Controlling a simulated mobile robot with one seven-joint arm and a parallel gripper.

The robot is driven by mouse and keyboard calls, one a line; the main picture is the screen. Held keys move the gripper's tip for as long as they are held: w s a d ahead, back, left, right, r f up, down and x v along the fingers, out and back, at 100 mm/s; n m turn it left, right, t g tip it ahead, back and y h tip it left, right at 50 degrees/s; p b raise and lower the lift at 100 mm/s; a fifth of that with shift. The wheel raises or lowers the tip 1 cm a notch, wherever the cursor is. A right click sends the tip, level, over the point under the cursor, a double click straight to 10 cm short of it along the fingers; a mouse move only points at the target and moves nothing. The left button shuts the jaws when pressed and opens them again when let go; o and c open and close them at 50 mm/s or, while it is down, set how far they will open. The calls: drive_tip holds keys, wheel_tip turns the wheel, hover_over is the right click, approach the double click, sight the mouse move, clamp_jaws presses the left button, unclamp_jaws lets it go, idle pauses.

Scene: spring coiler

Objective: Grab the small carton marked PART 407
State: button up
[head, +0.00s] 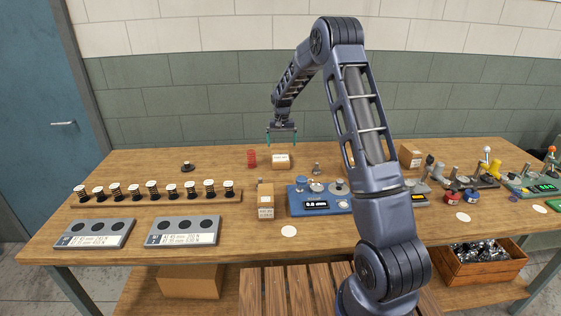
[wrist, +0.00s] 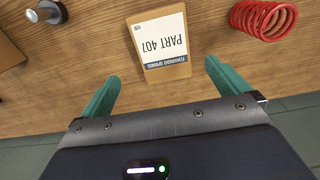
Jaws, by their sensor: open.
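The small brown carton with the white PART 407 label (wrist: 162,42) lies on the wooden bench. In the head view the carton (head: 281,162) stands toward the back of the bench, beside a red coil spring. My gripper (head: 282,143) is above it, fingers pointing down. In the wrist view the green fingers of my gripper (wrist: 162,74) are spread apart and empty. The carton lies ahead of the gap between them, its label facing the camera and upside down. The gripper appears apart from the carton.
The red spring (wrist: 263,18) is close to the carton on one side, a metal peg (wrist: 46,12) on the other. Another carton (head: 265,202) and a blue scale (head: 321,206) stand nearer the front. A row of springs (head: 154,191) is at left. Bench around the carton is mostly clear.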

sight(280, 156)
wheel_tip(280, 156, down, 4)
drive_tip(key=shift+r, duration=0.1)
drive_tip(key=shift+s+a+f, duration=0.1)
drive_tip(key=shift+a+f, duration=0.05)
drive_tip(key=shift+f, duration=1.15)
drive_tip(key=shift+a+f, duration=0.15)
drive_tip(key=shift+f, duration=1.15)
drive_tip(key=c, duration=1.2)
drive_tip(key=shift+r, duration=0.15)
